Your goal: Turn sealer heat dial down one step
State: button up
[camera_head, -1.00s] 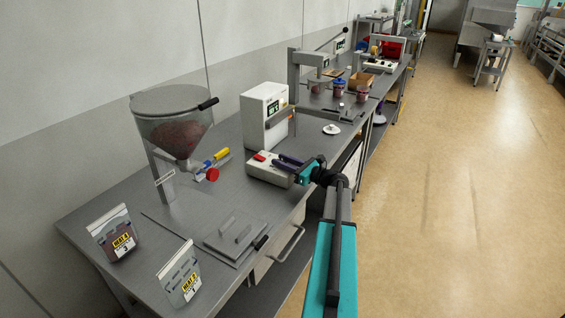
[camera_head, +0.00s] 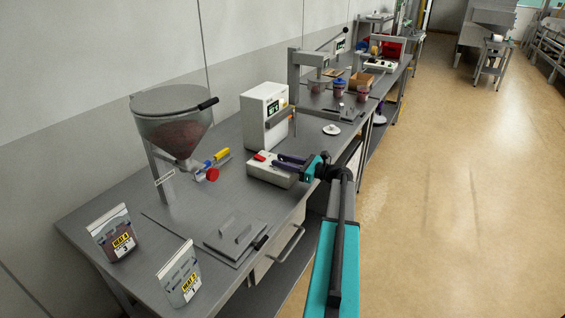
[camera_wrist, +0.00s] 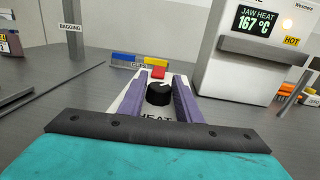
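The heat dial (camera_wrist: 158,93) is a round black knob with a pale pointer mark on a white control box, with partly hidden "HEAT" lettering below it in the wrist view. In the head view the control box (camera_head: 266,172) stands on the bench in front of the white sealer cabinet (camera_head: 265,115). The cabinet's display (camera_wrist: 254,20) reads "JAW HEAT 167 °C" beside a "HOT" tag. My gripper (camera_wrist: 159,78) is open, with one purple finger on each side of the dial and gaps showing. In the head view my gripper (camera_head: 279,160) is over the box.
A red block (camera_wrist: 158,73) sits at the box's far end. A hopper (camera_head: 175,125) with a red valve stands left. The aisle floor at right is clear.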

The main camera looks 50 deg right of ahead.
jog(key=shift+o, duration=1.3)
jog(key=b+v, duration=0.3)
jog(key=v, duration=0.9)
jog(key=shift+s+d+f+b, duration=0.1)
jog(key=shift+s+b, duration=0.15)
jog(key=shift+b, duration=0.1)
jog(key=shift+s+d, duration=0.2)
jog(key=shift+s, duration=0.4)
